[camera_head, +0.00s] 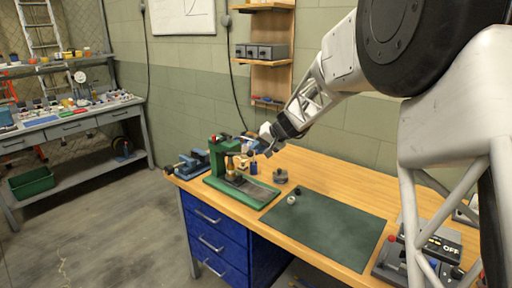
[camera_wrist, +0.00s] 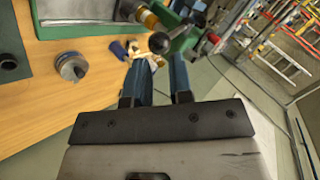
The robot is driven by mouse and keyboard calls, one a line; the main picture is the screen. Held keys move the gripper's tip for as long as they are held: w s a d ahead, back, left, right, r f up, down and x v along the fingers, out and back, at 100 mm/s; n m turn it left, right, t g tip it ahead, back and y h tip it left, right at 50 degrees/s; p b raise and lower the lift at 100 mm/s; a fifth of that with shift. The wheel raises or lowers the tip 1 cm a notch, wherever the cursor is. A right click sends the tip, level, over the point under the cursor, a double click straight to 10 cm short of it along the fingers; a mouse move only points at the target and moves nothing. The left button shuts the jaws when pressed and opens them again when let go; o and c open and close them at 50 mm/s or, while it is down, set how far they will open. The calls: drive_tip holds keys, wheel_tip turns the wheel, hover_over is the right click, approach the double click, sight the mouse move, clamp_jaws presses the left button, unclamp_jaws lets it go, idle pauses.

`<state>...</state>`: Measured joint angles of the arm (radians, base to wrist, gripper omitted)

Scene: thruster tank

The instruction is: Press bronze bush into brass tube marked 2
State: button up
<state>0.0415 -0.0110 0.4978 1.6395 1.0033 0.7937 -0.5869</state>
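The green press (camera_head: 217,158) stands at the left of the bench, with brass-coloured parts (camera_head: 229,163) at its front. In the wrist view a brass-coloured piece (camera_wrist: 147,19) shows beside the green press body (camera_wrist: 180,36). The press's dark ball knob (camera_wrist: 159,43) lies just beyond my fingertips. My gripper (camera_wrist: 159,62) has a visible gap between its blue fingers and looks open. In the head view, my gripper (camera_head: 251,146) is right of the press, above the bench. I cannot make out a bush, a tube or a mark 2.
A blue cylinder (camera_wrist: 118,50) and grey metal piece (camera_wrist: 71,67) stand on the bench near the press. A blue vise (camera_head: 190,163) is left of it. The green mat (camera_head: 325,230) holds small round parts (camera_head: 291,200) and is mostly clear. A control box (camera_head: 392,260) is front right.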

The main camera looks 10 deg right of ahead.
drive_tip(key=shift+w+a+r+n, duration=0.1)
drive_tip(key=shift+r+n, duration=0.1)
drive_tip(key=shift+n, duration=0.2)
drive_tip(key=shift+c, duration=1.1)
drive_tip(key=shift+w+a+r+n, duration=0.15)
drive_tip(key=shift+r+n, duration=0.1)
drive_tip(key=shift+n, duration=0.35)
clamp_jaws()
wheel_tip(320, 180, up, 12)
drive_tip(key=w+n+g+h, duration=0.2)
drive_tip(key=n+g+h, duration=0.3)
drive_tip(key=n, duration=2.1)
drive_tip(key=shift+w+d+r+g, duration=0.2)
drive_tip(key=shift+d+r+g, duration=0.05)
drive_tip(key=shift+d+g, duration=0.15)
